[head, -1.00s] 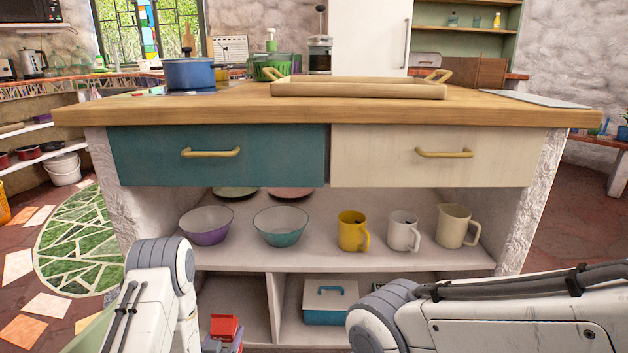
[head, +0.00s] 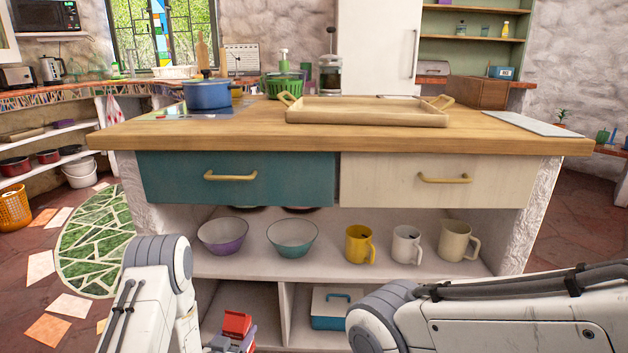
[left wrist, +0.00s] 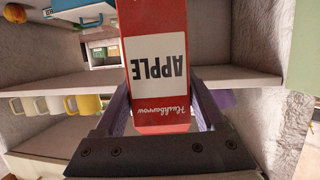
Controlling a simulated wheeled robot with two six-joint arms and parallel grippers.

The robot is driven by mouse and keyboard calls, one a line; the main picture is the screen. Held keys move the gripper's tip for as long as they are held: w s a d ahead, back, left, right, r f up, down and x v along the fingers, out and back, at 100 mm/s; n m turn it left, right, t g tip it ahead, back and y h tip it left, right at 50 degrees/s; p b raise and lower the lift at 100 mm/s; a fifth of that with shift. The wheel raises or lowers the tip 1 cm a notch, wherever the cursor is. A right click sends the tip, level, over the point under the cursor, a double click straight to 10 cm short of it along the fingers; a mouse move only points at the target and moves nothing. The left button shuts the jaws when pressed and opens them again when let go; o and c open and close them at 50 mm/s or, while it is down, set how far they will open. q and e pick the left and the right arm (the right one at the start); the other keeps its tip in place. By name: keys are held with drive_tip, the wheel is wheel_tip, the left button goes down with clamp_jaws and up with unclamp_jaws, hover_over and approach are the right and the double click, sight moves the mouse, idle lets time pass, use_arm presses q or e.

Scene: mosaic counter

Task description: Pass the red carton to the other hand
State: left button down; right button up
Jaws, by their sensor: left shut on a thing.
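The red carton (head: 236,324) shows at the bottom of the head view, low in front of the counter; only its top end is clear there. In the left wrist view the carton (left wrist: 155,60) is red with a white panel reading APPLE, upside down in the picture. My left gripper (left wrist: 160,108) is shut on it, one finger on each side. In the head view my left gripper (head: 232,346) is partly cut off by the bottom edge. My right arm comes in from the right, but its gripper is out of the picture.
A wooden counter (head: 170,133) stands ahead, with a tray (head: 365,117) and a blue pot (head: 207,95) on top. Two bowls (head: 292,237) and several mugs (head: 406,245) are on the shelf below the drawers. A blue and white box (head: 331,308) sits on the lower shelf.

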use_arm(q)
drive_tip(key=s+r+m+g+h+p, duration=0.2)
drive_tip(key=s+r+m+h+p, duration=0.15)
drive_tip(key=r+p, duration=1.05)
drive_tip(key=s+r+m+g+h+p, duration=0.2)
drive_tip(key=s+r+m+h+p, duration=0.15)
drive_tip(key=r+p, duration=1)
drive_tip(key=s+r+m+g+h+p, duration=0.2)
drive_tip(key=s+r+p, duration=0.2)
drive_tip(key=r+p, duration=1)
use_arm(e)
wheel_tip(320, 180, up, 40)
drive_tip(key=b, duration=0.3)
drive_tip(key=w+a+m+h, duration=0.1)
drive_tip(key=w+a+m, duration=0.35)
drive_tip(key=w, duration=0.65)
drive_tip(key=w+a+m, duration=0.3)
drive_tip(key=w+a, duration=0.3)
drive_tip(key=w, duration=0.6)
use_arm(q)
drive_tip(key=d+r+m+g+h, duration=0.3)
drive_tip(key=d+r+m+g, duration=0.4)
drive_tip(key=d, duration=0.7)
wheel_tip(320, 180, up, 2)
drive_tip(key=shift+d+r+m+g, duration=0.2)
drive_tip(key=shift+m+g, duration=0.2)
drive_tip(key=shift+g, duration=0.8)
use_arm(e)
wheel_tip(320, 180, down, 12)
drive_tip(key=shift+a, duration=0.15)
